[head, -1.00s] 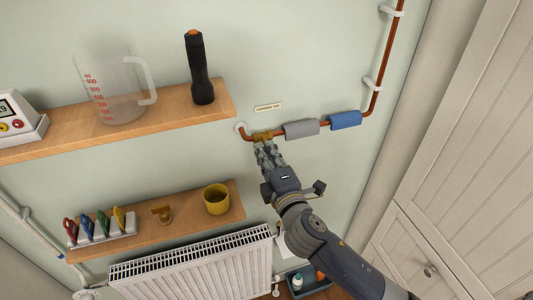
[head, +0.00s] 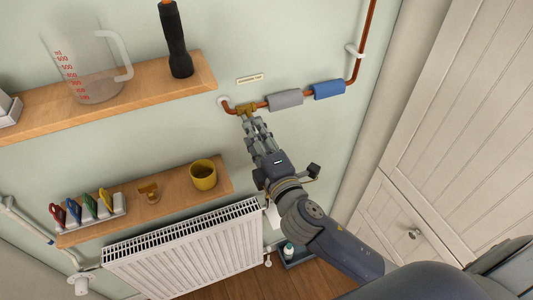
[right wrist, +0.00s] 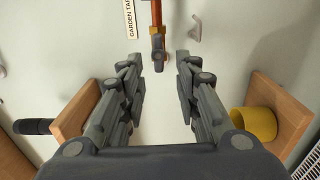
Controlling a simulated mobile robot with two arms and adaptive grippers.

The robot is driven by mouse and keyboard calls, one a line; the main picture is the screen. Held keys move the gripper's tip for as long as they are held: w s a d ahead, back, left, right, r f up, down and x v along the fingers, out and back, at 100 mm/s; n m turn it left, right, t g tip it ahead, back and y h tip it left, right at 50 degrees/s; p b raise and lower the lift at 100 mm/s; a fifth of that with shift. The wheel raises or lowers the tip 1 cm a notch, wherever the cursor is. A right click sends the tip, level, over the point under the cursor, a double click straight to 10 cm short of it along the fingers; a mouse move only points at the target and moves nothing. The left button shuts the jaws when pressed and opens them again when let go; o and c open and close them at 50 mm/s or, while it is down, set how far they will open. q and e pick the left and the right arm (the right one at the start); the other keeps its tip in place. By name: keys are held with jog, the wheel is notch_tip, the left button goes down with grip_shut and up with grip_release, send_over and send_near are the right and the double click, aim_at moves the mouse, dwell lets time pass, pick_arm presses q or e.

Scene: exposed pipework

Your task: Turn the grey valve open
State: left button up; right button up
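A brass tap body (head: 246,108) sits on the copper pipe on the wall, below a small label (head: 249,79). In the right wrist view the label (right wrist: 130,18) reads "GARDEN TAP". There a short dark grey valve handle (right wrist: 158,48) hangs below the brass fitting (right wrist: 157,31). My right gripper (head: 254,126) is just below the tap in the head view. In the right wrist view its fingers (right wrist: 158,75) are spread apart with nothing between them. The handle lies just beyond the fingertips, about midway. Whether a finger touches it I cannot tell. My left gripper is out of view.
Grey (head: 286,99) and blue (head: 329,90) sleeves wrap the pipe right of the tap. An upper shelf (head: 110,108) holds a jug (head: 85,70) and torch (head: 175,40). A lower shelf (head: 178,190) holds a yellow mug (head: 203,175). A radiator (head: 185,255) is below, a cupboard (head: 450,130) right.

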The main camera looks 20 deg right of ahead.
jog(key=s, duration=0.8)
jog(key=shift+d, duration=0.15)
